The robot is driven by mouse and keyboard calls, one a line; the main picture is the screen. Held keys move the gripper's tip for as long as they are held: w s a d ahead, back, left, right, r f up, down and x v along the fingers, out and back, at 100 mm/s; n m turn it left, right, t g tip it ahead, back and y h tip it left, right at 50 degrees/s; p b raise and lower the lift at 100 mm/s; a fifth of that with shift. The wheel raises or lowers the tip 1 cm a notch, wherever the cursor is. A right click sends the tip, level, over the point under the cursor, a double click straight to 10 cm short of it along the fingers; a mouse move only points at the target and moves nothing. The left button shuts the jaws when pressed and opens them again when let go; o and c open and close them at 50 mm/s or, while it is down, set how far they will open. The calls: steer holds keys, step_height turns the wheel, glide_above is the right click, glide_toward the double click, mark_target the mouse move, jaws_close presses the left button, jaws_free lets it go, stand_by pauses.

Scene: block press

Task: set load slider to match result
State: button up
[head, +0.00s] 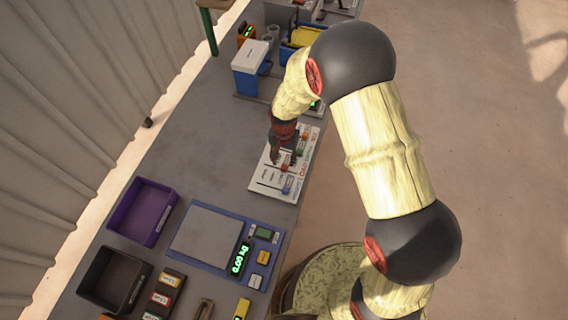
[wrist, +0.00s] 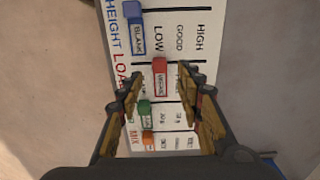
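The white slider board (wrist: 178,20) lies on the bench with printed words including HEIGHT, LOAD, LOW, GOOD and HIGH; it also shows in the head view (head: 262,183). In the wrist view a red slider (wrist: 160,78) sits in the row by the word LOAD, near the LOW end. A blue slider (wrist: 135,28) is in the row by HEIGHT. A green slider (wrist: 145,112) and an orange slider (wrist: 148,138) lie nearer my palm. My gripper (wrist: 159,76) is open, its fingers on either side of the red slider with gaps visible. Contact and exact height cannot be told.
In the head view, a blue-framed scale (head: 200,235) with a lit green display is nearer me. Left of it are a purple bin (head: 148,207) and a black bin (head: 118,277). A blue and white machine (head: 250,62) stands beyond the board. Bare bench lies left of the board.

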mark_target(284, 167)
step_height(284, 167, up, 7)
steer(key=shift+f, duration=0.2)
stand_by(0.6)
steer(key=s+d+r+n+t+b, duration=0.2)
steer(key=s+d+r+b, duration=0.5)
steer(key=s, duration=0.3)
steer(key=s+d+r+n+t+b, duration=0.2)
steer(key=s+d+r+t+b, duration=0.1)
steer(key=s+d+r+b, duration=0.5)
steer(key=s+d+r, duration=0.2)
steer(key=s, duration=0.1)
steer(key=shift+d+r+t, duration=0.25)
steer(key=shift+t, duration=0.05)
